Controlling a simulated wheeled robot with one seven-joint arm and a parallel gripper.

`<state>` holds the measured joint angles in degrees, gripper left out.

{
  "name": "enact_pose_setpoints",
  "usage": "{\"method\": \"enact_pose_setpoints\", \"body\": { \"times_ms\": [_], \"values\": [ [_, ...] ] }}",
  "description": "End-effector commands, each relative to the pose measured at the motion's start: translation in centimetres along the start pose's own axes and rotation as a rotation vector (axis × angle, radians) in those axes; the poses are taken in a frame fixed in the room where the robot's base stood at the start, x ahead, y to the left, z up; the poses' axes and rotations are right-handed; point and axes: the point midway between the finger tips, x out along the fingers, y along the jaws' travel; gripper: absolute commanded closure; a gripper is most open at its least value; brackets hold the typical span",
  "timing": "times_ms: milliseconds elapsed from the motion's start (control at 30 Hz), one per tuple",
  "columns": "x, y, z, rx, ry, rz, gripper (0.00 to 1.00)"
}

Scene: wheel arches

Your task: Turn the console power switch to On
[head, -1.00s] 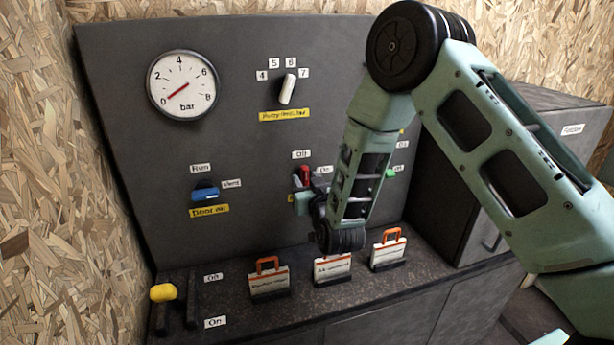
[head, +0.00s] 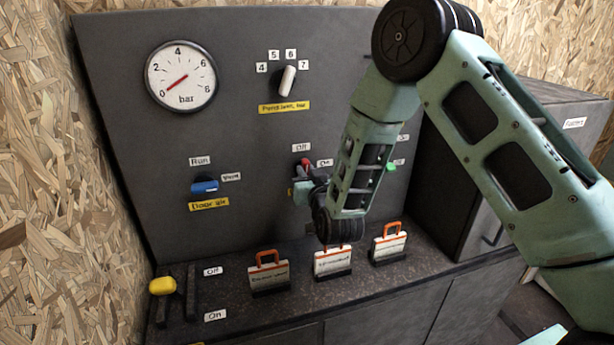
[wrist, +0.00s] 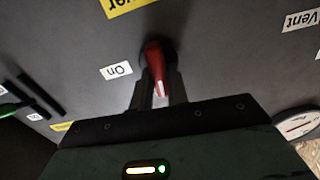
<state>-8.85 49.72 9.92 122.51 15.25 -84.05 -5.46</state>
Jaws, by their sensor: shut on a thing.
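The console power switch has a red handle (head: 303,163), partly covered by my gripper in the head view. It also shows in the wrist view (wrist: 155,62), where it points down the picture between my fingers. The "Off" label (head: 302,147) is above the switch and the "On" label (head: 325,162) is to its right. The "On" label is upside down at left in the wrist view (wrist: 116,70). The handle points roughly toward "Off". My gripper (wrist: 158,92) is shut on the red handle, with a dark finger on each side. The fingertips' exact contact is dim.
A blue Door air knob (head: 205,186) is left of the switch. A white-pointer selector (head: 287,81) and a gauge (head: 180,76) are above. A green switch (head: 391,167) is right, behind my arm. Orange-handled cases (head: 269,272) and a yellow-knobbed lever (head: 162,286) stand on the ledge below.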

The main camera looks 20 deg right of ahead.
Motion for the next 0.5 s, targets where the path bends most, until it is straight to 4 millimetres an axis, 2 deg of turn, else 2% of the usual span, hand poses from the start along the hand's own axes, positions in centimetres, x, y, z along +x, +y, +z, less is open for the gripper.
{"method": "enact_pose_setpoints", "body": {
  "times_ms": [500],
  "values": [
    [-0.01, 0.49, 0.69, 0.430, 0.003, 0.001, 1.00]
  ]
}}
